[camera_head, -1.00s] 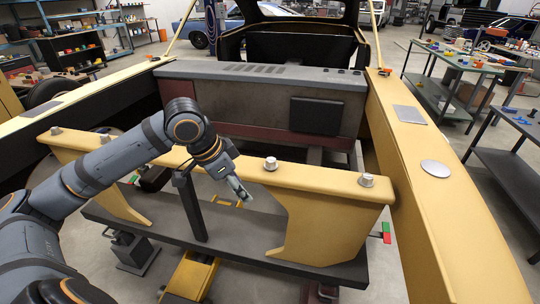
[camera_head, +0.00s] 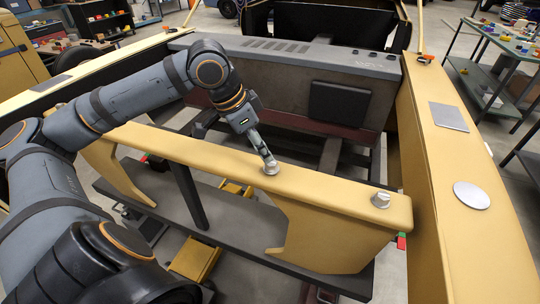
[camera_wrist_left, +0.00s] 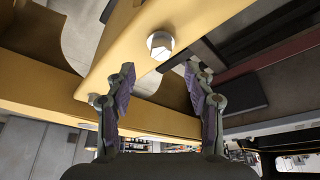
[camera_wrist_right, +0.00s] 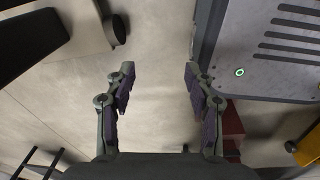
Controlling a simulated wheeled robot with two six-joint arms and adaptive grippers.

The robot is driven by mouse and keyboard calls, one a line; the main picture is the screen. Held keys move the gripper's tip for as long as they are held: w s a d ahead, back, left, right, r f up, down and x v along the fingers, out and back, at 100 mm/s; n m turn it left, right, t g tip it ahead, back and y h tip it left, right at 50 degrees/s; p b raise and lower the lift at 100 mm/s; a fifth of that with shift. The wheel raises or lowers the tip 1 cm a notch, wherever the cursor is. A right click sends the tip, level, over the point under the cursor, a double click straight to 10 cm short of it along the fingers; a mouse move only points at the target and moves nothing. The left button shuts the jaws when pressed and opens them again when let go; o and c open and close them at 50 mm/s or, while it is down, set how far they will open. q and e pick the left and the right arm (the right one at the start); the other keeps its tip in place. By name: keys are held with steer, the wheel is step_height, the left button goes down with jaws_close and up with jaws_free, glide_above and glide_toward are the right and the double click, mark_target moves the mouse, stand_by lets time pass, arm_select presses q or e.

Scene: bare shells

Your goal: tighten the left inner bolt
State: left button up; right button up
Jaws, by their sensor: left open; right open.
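A silver hex bolt (camera_head: 271,169) stands on top of the yellow beam (camera_head: 200,153), second from the beam's right end. My left gripper (camera_head: 268,162) reaches down from the left with its fingertips at this bolt. In the left wrist view, my left gripper (camera_wrist_left: 160,74) is open, and a bolt head (camera_wrist_left: 159,45) shows just past and between its fingertips. The fingers are not closed on it. Another bolt (camera_head: 382,200) stands near the beam's right end. My right gripper (camera_wrist_right: 158,70) is open and empty in the right wrist view.
A grey slotted panel (camera_head: 300,60) with a black box (camera_head: 339,103) lies behind the beam. A yellow side rail (camera_head: 450,150) runs along the right. A workbench (camera_head: 500,55) stands beyond it. In the right wrist view, bare floor lies between the fingers.

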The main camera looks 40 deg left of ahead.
mark_target(272, 162)
arm_select(q)
steer(key=p+x, duration=0.1)
steer(key=x, duration=0.3)
steer(key=shift+w+d+f, duration=0.1)
steer(key=shift+w+f, duration=0.1)
steer(key=shift+f, duration=0.1)
steer(key=shift+w+d+f+p, duration=0.1)
steer(key=shift+w+f+p, duration=0.05)
steer(key=shift+f+p, duration=0.3)
steer(key=shift+f, duration=0.25)
jaws_close()
arm_select(e)
steer(key=w+r, duration=0.2)
steer(key=r, duration=0.1)
steer(key=shift+w+a, duration=0.2)
steer(key=shift+w, duration=0.05)
